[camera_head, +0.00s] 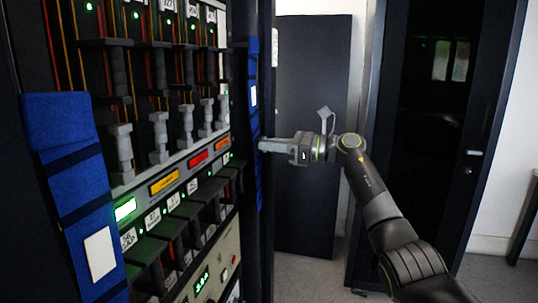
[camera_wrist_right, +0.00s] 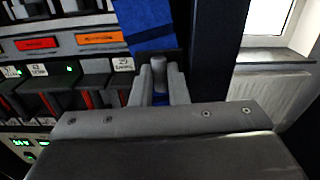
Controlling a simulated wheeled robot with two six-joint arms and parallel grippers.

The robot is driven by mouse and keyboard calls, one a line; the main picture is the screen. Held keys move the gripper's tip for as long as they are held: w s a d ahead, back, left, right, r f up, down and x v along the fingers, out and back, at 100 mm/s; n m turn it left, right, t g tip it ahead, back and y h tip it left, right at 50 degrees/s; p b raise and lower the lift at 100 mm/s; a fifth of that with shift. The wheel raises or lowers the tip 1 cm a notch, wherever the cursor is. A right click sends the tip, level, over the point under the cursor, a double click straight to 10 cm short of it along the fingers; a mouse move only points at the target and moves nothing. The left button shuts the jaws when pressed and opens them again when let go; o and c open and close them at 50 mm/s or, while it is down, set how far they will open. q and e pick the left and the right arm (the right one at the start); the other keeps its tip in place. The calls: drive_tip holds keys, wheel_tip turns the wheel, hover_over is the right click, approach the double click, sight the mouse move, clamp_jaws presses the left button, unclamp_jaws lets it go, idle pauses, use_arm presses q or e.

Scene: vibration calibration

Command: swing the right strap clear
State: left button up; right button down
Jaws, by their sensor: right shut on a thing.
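The right strap (camera_head: 253,110) is a blue band with a white label, hanging upright along the right edge of the rack. In the right wrist view the blue strap (camera_wrist_right: 148,22) runs down behind the fingers. My right gripper (camera_head: 263,145) reaches it from the right, at mid-height. In the wrist view the gripper (camera_wrist_right: 160,86) is shut on a grey upright peg (camera_wrist_right: 157,74) in front of the strap, with blue showing just below it. A second, wider blue strap (camera_head: 68,150) hangs at the left side of the rack. My left gripper is out of view.
The rack (camera_head: 180,178) holds grey upright cylinders, orange and red labels and green displays. A dark panel (camera_head: 305,90) stands behind my right gripper, and a dark glass-door cabinet (camera_head: 430,110) is at right. Open floor (camera_head: 320,275) lies between. A radiator (camera_wrist_right: 262,92) sits under the window.

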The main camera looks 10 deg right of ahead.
drive_tip(key=shift+w, duration=0.2)
drive_tip(key=c, duration=1.5)
unclamp_jaws()
drive_tip(key=shift+o, duration=0.5)
drive_tip(key=shift+s+r, duration=0.1)
drive_tip(key=shift+d, duration=0.1)
drive_tip(key=shift+r, duration=0.1)
